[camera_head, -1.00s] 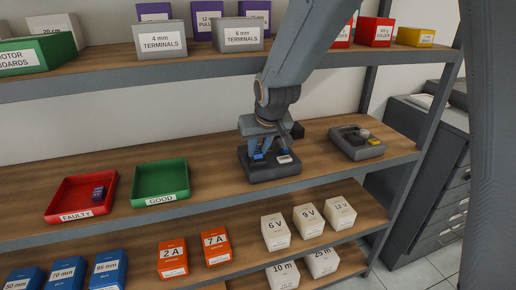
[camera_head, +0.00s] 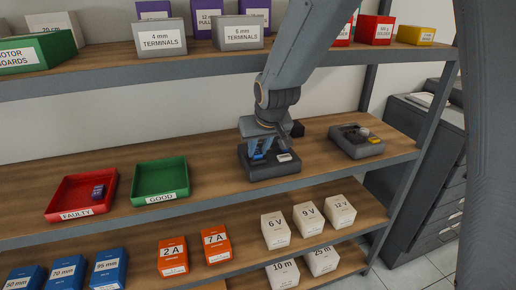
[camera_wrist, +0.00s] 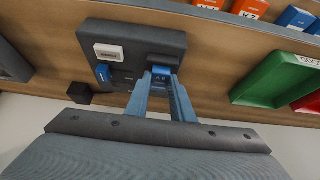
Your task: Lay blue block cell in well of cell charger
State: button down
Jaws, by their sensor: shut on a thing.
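The dark grey cell charger (camera_head: 270,176) sits on the middle wooden shelf; it also shows in the wrist view (camera_wrist: 150,38). My gripper (camera_head: 262,153) is over it, pointing down. In the wrist view my gripper (camera_wrist: 161,78) is shut on the blue block cell (camera_wrist: 161,71), at the charger's right part in that view. Whether the cell rests on the well floor cannot be told, as the fingers hide part of it. A second blue piece (camera_wrist: 103,73) and a white label plate (camera_wrist: 109,52) are on the charger's other side.
A device with a round knob and yellow part (camera_head: 357,141) stands to the right. A green GOOD tray (camera_head: 160,199) and a red FAULTY tray (camera_head: 76,215) holding a purple cell (camera_head: 98,191) are to the left.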

dwell(0.3)
jog(key=c, duration=1.5)
grip_release()
jog(key=shift+o, duration=0.2)
jog(key=shift+r+p, duration=2.7)
jog(key=shift+r, duration=0.8)
jog(key=s+d+f+m+g+b, duration=0.1)
jog(key=s+d+f+g+b, duration=0.1)
jog(key=s+d+f, duration=0.3)
jog(key=s+d+f+m+g+h+b, duration=0.1)
jog(key=s+d+f, duration=0.3)
jog(key=s+d, duration=0.8)
jog(key=s+m+g, duration=0.1)
jog(key=s, duration=0.4)
jog(key=shift+s+f+h+b, duration=0.25)
jog(key=shift+f+h+b, duration=0.05)
jog(key=shift+f+b, duration=0.1)
